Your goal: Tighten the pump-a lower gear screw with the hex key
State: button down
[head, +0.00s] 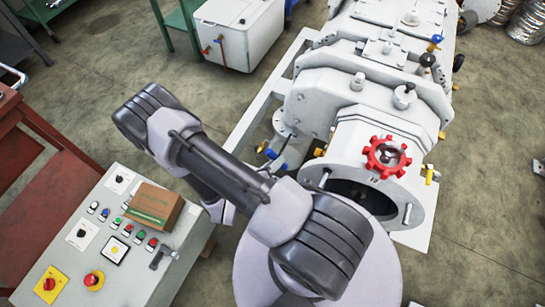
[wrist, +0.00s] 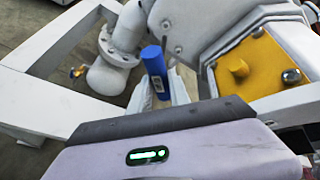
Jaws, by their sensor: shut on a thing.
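The hex key's blue handle (wrist: 153,61) stands upright between the pale fingers of my gripper (wrist: 165,88) in the wrist view. My gripper is shut on it. The key's tip is hidden from view. To the right, a yellow cover (wrist: 258,65) on the pump carries a yellow knob (wrist: 234,66) and a round grey screw head (wrist: 291,76), apart from the handle. I cannot tell which screw is the lower gear screw. In the head view, the pale pump (head: 385,115) stands at the right, and my gripper is not clearly seen behind my arm.
A red handwheel (head: 387,157) sits on the pump's near end. A white frame (head: 262,108) runs along its left side, by a flanged pipe (wrist: 107,72). A control panel (head: 60,215) bearing a cardboard box (head: 153,206) stands at the lower left. Open floor lies between.

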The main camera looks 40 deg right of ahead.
aim_at(282, 151)
dwell(0.3)
jog(key=shift+w+d, duration=0.3)
jog(key=shift+d, duration=0.5)
jog(key=shift+w+d, duration=0.35)
jog(key=shift+d, duration=0.4)
jog(key=shift+w+d, duration=0.3)
jog(key=shift+d, duration=0.65)
jog(key=m+t+y, duration=0.1)
jog(key=m+t, duration=0.1)
jog(key=m, duration=0.1)
jog(key=shift+d+p, duration=0.1)
jog(key=shift+p, duration=0.25)
